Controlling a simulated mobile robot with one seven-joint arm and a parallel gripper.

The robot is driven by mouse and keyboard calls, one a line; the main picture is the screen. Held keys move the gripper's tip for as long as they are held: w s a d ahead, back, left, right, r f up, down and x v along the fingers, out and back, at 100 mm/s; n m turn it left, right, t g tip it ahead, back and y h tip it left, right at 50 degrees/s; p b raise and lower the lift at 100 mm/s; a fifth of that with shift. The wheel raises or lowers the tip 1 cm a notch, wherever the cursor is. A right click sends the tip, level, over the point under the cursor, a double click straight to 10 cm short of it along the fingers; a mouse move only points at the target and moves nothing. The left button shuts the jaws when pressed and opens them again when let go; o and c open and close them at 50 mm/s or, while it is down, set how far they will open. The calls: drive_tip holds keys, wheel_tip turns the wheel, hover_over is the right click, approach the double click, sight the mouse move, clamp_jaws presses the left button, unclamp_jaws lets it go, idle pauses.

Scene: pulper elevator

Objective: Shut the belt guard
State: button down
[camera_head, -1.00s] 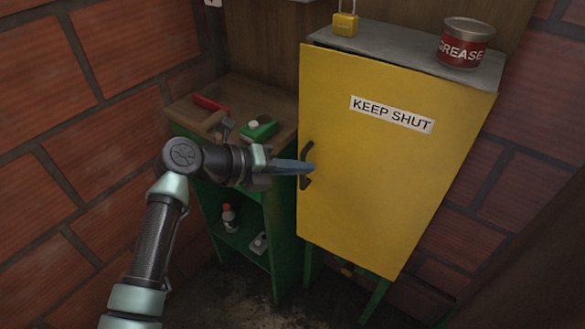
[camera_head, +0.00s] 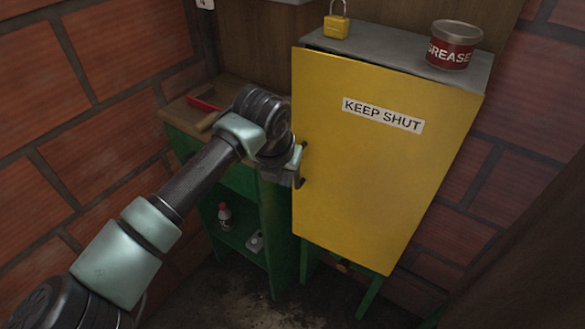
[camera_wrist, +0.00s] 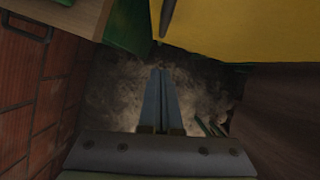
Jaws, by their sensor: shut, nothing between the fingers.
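The belt guard (camera_head: 370,175) is a yellow door labelled KEEP SHUT on the front of a grey-topped cabinet. A dark gap shows along its top left edge, so it looks slightly ajar. Its dark handle (camera_head: 302,165) is at the left edge, partly hidden by my wrist. In the wrist view the yellow guard (camera_wrist: 245,30) fills the top right, with the handle (camera_wrist: 168,16) at the top. My gripper (camera_wrist: 161,72) is shut and empty, over the floor and apart from the handle in that view. In the head view my wrist hides the fingers.
A yellow padlock (camera_head: 337,25) and a GREASE tin (camera_head: 454,46) stand on the cabinet top. A green bench (camera_head: 250,220) with tools stands left, behind my arm. Brick walls close in both sides. A dark brown surface (camera_head: 530,250) is at lower right.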

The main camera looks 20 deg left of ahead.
drive_tip(key=shift+w+a+f, duration=0.1)
drive_tip(key=shift+w+f, duration=0.3)
drive_tip(key=shift+w, duration=0.45)
drive_tip(key=shift+w+d+f, duration=0.1)
drive_tip(key=shift+w+f, duration=0.25)
drive_tip(key=shift+w, duration=0.45)
drive_tip(key=shift+w+a+f, duration=0.1)
drive_tip(key=shift+w+f, duration=0.3)
drive_tip(key=shift+w, duration=0.45)
